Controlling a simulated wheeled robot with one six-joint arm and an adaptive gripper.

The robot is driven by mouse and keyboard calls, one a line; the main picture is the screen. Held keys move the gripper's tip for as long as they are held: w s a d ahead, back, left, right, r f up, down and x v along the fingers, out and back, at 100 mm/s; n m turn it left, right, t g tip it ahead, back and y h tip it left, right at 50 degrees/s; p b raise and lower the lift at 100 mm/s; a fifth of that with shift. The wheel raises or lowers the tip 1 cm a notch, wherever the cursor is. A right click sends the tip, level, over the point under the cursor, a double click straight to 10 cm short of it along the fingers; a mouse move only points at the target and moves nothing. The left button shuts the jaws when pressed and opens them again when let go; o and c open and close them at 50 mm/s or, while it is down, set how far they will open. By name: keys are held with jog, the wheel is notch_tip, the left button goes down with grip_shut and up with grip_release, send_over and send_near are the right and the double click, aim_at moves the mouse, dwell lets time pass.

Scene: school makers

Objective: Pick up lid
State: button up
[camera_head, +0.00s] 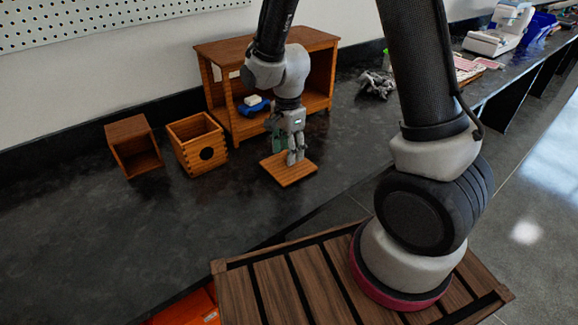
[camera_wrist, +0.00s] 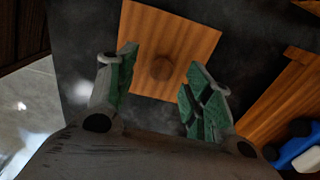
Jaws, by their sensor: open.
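The lid is a flat square wooden board (camera_head: 289,172) with a round wooden knob in its middle, lying on the dark countertop in front of the wooden cabinet. In the wrist view the lid (camera_wrist: 190,35) shows at the top centre, with its knob (camera_wrist: 163,68) between the fingertips and a little beyond them. My gripper (camera_head: 291,160) is low over the lid in the head view. Its two green-padded fingers (camera_wrist: 160,72) are spread apart with nothing held. Whether the fingers touch the lid cannot be told.
A wooden box with a round hole (camera_head: 186,158) and an open wooden box (camera_head: 126,163) stand left of the lid. The counter is clear in front.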

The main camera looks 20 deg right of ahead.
aim_at(276, 166)
notch_tip(276, 166, down, 3)
jog(key=shift+w+f, duration=0.15)
jog(key=shift+f, duration=0.05)
grip_shut()
